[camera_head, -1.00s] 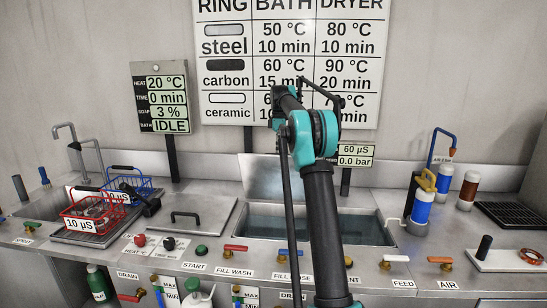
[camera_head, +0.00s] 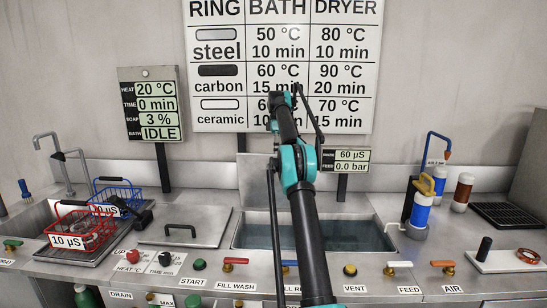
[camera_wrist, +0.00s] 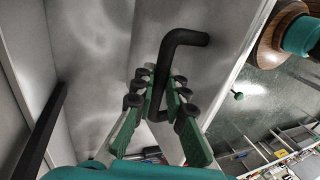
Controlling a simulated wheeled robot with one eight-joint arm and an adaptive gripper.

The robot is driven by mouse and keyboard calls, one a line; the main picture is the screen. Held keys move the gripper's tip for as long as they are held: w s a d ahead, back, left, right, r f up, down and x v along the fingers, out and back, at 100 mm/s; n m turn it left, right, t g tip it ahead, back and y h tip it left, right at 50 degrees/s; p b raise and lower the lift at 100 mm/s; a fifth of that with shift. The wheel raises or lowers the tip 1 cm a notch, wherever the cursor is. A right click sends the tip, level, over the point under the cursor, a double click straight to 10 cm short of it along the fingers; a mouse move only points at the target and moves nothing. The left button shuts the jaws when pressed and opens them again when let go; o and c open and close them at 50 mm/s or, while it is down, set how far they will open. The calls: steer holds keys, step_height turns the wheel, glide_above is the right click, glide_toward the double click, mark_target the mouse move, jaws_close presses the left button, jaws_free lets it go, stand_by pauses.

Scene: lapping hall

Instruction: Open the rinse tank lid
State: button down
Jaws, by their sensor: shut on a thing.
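The rinse tank (camera_head: 375,232) is in the middle of the counter in the head view, with its water in view. A grey lid panel (camera_head: 257,182) stands raised at the tank's back edge, partly behind my arm. In the wrist view, the bent black handle (camera_wrist: 183,38) stands out from the grey lid surface (camera_wrist: 105,50). My gripper (camera_wrist: 163,92) is shut on the handle, with a finger on each side of it. In the head view my gripper cannot be made out clearly at the end of the raised arm.
A flat closed lid with a black handle (camera_head: 180,227) lies left of the tank. Red (camera_head: 80,232) and blue (camera_head: 118,196) wire baskets are further left. Valves and buttons line the front edge. Blue (camera_head: 422,208) and brown bottles stand right of the tank.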

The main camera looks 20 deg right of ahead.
steer(key=shift+w+a, duration=0.25)
steer(key=shift+w, duration=0.1)
stand_by(0.4)
steer(key=c, duration=1.6)
jaws_free()
steer(key=shift+a, duration=0.1)
steer(key=shift+c, duration=0.2)
steer(key=shift+o, duration=0.5)
steer(key=shift+s+d, duration=0.1)
steer(key=shift+d, duration=0.1)
steer(key=shift+s, duration=0.1)
